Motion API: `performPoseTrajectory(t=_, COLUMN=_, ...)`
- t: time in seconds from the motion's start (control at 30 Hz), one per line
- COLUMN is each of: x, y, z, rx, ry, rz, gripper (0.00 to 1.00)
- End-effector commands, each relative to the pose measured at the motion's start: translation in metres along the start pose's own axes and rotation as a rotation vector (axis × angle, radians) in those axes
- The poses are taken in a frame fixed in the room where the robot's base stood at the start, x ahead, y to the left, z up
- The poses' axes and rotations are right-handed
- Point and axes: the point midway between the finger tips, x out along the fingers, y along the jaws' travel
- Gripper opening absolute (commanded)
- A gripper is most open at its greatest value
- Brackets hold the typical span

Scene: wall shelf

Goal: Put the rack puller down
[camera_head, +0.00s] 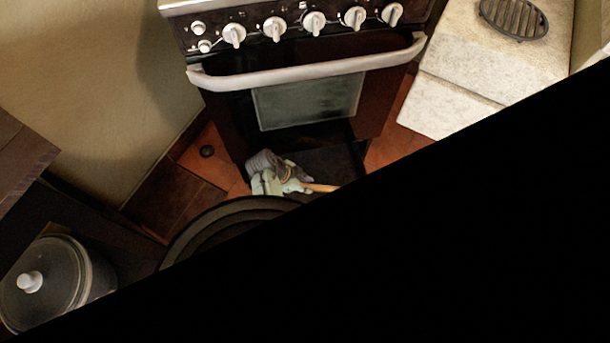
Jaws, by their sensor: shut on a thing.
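My gripper (291,184) is low in the middle of the head view, in front of the lower part of the stove. It is shut on the rack puller (321,187). Only a short, light wooden length of the puller shows, sticking out to the right of the fingers. The rest of the puller is hidden by the gripper and by a large black area that fills the lower right. I cannot tell whether the puller touches anything beneath it.
The stove (305,106) stands behind, with a pale handle bar and knobs. A pale stone counter (450,78) at right bears a black grate (514,17). A lidded pot (52,283) is at lower left. Reddish floor tiles (180,200) show between.

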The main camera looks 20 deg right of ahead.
Motion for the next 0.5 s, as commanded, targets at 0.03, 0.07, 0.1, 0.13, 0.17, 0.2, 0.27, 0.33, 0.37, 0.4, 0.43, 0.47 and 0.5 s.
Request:
performPoseTrajectory(t=0.03, x=0.0001, y=0.0000, z=0.0003, rx=0.000, ry=-0.001, rz=-0.001, gripper=0.00)
performPoseTrajectory(t=0.07, x=0.0001, y=0.0000, z=0.0003, rx=0.000, ry=-0.001, rz=0.000, gripper=0.00)
performPoseTrajectory(t=0.1, x=0.0001, y=0.0001, z=0.0004, rx=0.000, ry=-0.002, rz=0.000, gripper=0.00)
performPoseTrajectory(t=0.13, x=0.0001, y=0.0002, z=0.0005, rx=0.000, ry=-0.002, rz=0.000, gripper=0.22)
performPoseTrajectory(t=0.17, x=0.0001, y=0.0003, z=0.0005, rx=-0.001, ry=-0.002, rz=0.000, gripper=0.24)
performPoseTrajectory(t=0.2, x=0.0001, y=0.0003, z=0.0005, rx=-0.001, ry=-0.002, rz=0.000, gripper=0.27)
performPoseTrajectory(t=0.27, x=0.0000, y=0.0003, z=0.0004, rx=-0.001, ry=-0.001, rz=0.000, gripper=0.31)
performPoseTrajectory(t=0.33, x=0.0000, y=0.0003, z=0.0004, rx=-0.001, ry=-0.001, rz=0.000, gripper=0.36)
performPoseTrajectory(t=0.37, x=-0.0001, y=0.0003, z=0.0004, rx=-0.001, ry=-0.001, rz=0.000, gripper=0.38)
performPoseTrajectory(t=0.4, x=-0.0001, y=0.0003, z=0.0003, rx=-0.001, ry=-0.001, rz=0.000, gripper=0.40)
performPoseTrajectory(t=0.43, x=-0.0001, y=0.0003, z=0.0003, rx=-0.001, ry=-0.001, rz=0.000, gripper=0.41)
performPoseTrajectory(t=0.47, x=-0.0001, y=0.0004, z=0.0003, rx=-0.001, ry=-0.001, rz=0.000, gripper=0.41)
performPoseTrajectory(t=0.5, x=-0.0001, y=0.0003, z=0.0003, rx=-0.001, ry=-0.001, rz=0.000, gripper=0.41)
